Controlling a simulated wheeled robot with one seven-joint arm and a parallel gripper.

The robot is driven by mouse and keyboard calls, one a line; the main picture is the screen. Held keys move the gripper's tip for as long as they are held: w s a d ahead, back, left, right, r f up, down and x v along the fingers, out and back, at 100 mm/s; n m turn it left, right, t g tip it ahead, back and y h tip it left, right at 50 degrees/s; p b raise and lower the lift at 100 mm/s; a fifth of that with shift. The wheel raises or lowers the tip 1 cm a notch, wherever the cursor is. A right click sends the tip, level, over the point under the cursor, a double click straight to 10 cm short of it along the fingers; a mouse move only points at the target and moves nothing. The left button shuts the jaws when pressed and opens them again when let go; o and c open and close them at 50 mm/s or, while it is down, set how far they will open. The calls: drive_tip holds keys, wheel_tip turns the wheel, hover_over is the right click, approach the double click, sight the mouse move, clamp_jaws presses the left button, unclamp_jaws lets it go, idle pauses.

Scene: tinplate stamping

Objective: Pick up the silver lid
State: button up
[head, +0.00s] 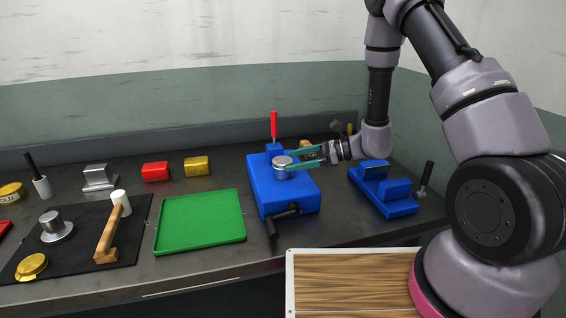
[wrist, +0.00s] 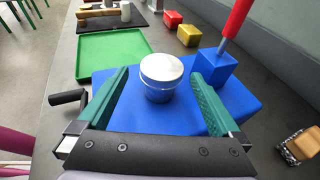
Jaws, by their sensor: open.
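The silver lid (wrist: 161,66) shows in the wrist view as a bright round top on a short silver cylinder, with a rim line below it. I cannot tell whether the lid and the cylinder are one piece. It sits upright on the blue press block (head: 300,197), and it also shows in the head view (head: 282,161). My gripper (wrist: 160,84) is open, with one teal finger on each side of the silver cylinder. In the wrist view gaps show between the cylinder and both fingers. The gripper reaches in from the right in the head view (head: 291,163).
A red upright lever (head: 274,125) rises behind the lid, and a black crank (head: 271,222) projects at the block's front. A green tray (head: 200,221) lies to the left. A second blue fixture (head: 388,195) stands to the right. Red (head: 156,171) and yellow (head: 197,166) boxes stand behind.

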sight(273, 164)
drive_tip(key=x, duration=0.7)
drive_tip(key=shift+w+a+f, duration=0.15)
drive_tip(key=shift+w+a, duration=0.05)
drive_tip(key=shift+a, duration=0.1)
drive_tip(key=c, duration=1.3)
drive_tip(key=r, duration=1)
drive_tip(key=shift+w+d, duration=0.25)
drive_tip(key=shift+d, duration=0.15)
drive_tip(key=w+d+r+m+t+h, duration=0.2)
drive_tip(key=w+d+m+t+h, duration=0.1)
drive_tip(key=d, duration=0.7)
drive_tip(key=w+d+r+m+t+h, duration=0.2)
drive_tip(key=d+m+t, duration=0.3)
drive_tip(key=d, duration=0.6)
drive_tip(key=w+d+r+m+t+h, duration=0.2)
drive_tip(key=w+d+m+t+h, duration=0.2)
drive_tip(key=d, duration=0.6)
drive_tip(key=shift+w+d+m+h, duration=0.3)
drive_tip(key=shift+w+m+h, duration=0.2)
drive_tip(key=shift+m+h, duration=0.1)
